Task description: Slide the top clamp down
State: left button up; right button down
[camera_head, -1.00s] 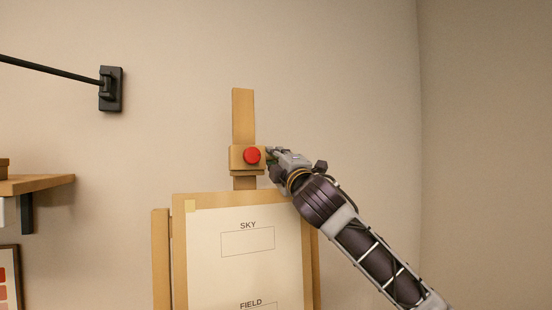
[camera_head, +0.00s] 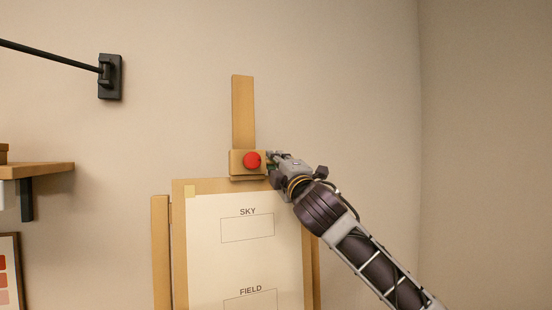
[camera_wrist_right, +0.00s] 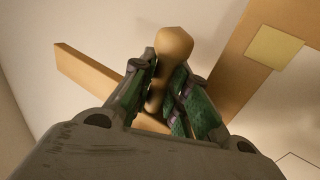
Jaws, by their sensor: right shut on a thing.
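The top clamp (camera_head: 237,163) is a wooden block with a red knob (camera_head: 252,160), around the upright wooden mast (camera_head: 243,110) of the easel. Its lower edge is at the top edge of the board (camera_head: 215,184); whether they touch I cannot tell. My right gripper (camera_head: 271,157) is at the clamp's right side. In the right wrist view its green-padded fingers are shut on a rounded wooden handle (camera_wrist_right: 173,45), which appears to belong to the clamp. The mast (camera_wrist_right: 88,70) shows behind the fingers there. My left gripper is not in view.
A white sheet (camera_head: 235,275) with SKY and FIELD boxes lies on the board. A wooden shelf (camera_head: 45,170) and a black wall bracket (camera_head: 110,77) are at the left. The wall right of my arm is bare.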

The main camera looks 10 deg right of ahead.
jog(key=shift+f, duration=0.2)
jog(key=c, duration=1.4)
grip_release()
jog(key=shift+r, duration=0.2)
